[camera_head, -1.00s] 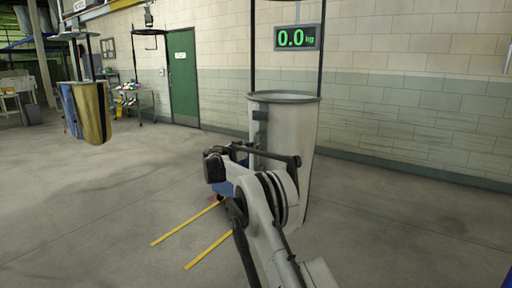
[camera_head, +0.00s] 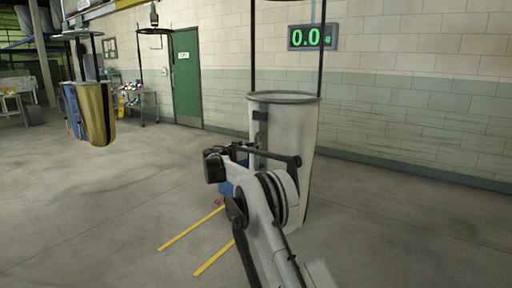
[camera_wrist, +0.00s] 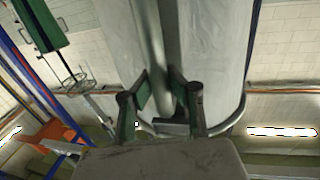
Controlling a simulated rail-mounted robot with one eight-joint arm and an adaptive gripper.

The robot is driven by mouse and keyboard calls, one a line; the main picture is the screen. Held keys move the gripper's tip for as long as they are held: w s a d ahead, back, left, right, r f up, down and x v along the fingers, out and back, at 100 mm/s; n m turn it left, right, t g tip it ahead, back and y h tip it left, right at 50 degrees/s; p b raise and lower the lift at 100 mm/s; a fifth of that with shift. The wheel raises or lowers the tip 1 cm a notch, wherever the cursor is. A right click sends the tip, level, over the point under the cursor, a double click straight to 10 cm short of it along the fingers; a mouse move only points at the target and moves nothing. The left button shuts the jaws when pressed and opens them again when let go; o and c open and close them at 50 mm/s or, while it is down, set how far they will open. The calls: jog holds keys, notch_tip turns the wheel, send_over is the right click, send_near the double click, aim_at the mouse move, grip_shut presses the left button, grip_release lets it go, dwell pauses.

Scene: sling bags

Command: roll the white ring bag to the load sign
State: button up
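The white ring bag (camera_head: 300,130) hangs upright from its ring by dark straps, tall and open-topped, right of centre in the head view. Its pale cloth also fills the upper middle of the wrist view (camera_wrist: 215,45). My gripper (camera_wrist: 163,78) has its two fingers on either side of a grey bar in front of the cloth and appears closed on it. In the head view my arm hides the bag's lower left, and the fingertips cannot be made out. A small hanging sign (camera_head: 83,4) shows at the upper left; its lettering is too small to read.
A gold and blue bag (camera_head: 95,115) hangs at the left. An empty ring (camera_head: 155,32) hangs near a green door (camera_head: 186,80). A loaded cart (camera_head: 138,100) stands by the wall. A display (camera_head: 312,37) reads 0.0. Yellow floor lines (camera_head: 190,229) lie left of my arm; the left floor is open.

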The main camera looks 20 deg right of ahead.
jog(key=o, duration=0.5)
jog(key=shift+o, duration=0.2)
jog(key=v, duration=1.2)
dwell(0.6)
